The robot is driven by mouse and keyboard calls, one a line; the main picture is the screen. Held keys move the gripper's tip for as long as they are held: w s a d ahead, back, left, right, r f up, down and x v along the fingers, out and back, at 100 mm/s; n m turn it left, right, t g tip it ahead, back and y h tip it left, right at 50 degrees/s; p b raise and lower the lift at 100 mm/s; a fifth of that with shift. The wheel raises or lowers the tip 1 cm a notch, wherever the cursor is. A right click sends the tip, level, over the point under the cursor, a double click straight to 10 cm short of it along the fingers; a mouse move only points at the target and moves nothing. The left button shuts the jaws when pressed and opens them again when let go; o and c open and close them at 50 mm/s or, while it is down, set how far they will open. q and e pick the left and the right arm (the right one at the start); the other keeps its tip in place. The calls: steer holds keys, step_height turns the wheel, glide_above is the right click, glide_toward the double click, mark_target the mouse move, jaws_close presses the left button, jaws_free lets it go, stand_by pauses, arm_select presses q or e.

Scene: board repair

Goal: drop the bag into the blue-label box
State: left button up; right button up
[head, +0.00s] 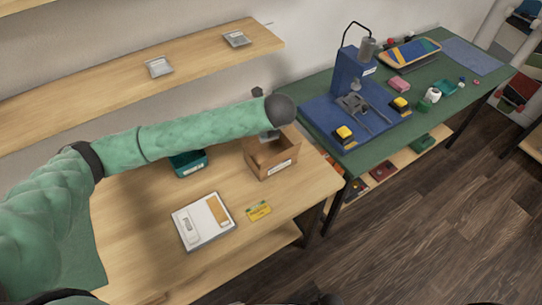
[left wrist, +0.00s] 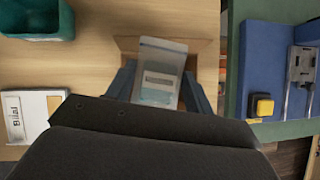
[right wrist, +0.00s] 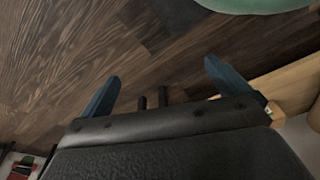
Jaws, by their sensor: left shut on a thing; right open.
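A brown open-topped box (head: 257,166) with a pale label on its front stands near the right end of the wooden table; I cannot make out blue on the label. My left gripper (left wrist: 160,88) is shut on a clear bag (left wrist: 158,66) with a printed strip. In the left wrist view the bag lies over the box (left wrist: 205,48), whose rim shows around it. In the head view my left arm hides most of this gripper. How deep the bag is cannot be told. My right gripper (right wrist: 163,76) is open and empty above the dark floor.
A teal bin (head: 190,164) stands left of the box. A white tray (head: 203,222) and a yellow card (head: 258,210) lie in front. A green workbench (head: 385,139) with a blue press stand (head: 350,72) is at the right. A shelf (head: 110,78) runs behind.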

arm_select(q)
step_height(320, 180, down, 3)
steer(key=b, duration=0.3)
steer(key=shift+f, duration=0.1)
arm_select(e)
step_height(320, 180, up, 9)
steer(key=w+a, duration=0.1)
steer(key=a, duration=0.1)
steer(key=shift+w+g, duration=0.3)
steer(key=shift+w, duration=0.05)
steer(key=shift+a, duration=0.1)
arm_select(q)
steer(key=o, duration=1.1)
steer(key=shift+c, duration=0.2)
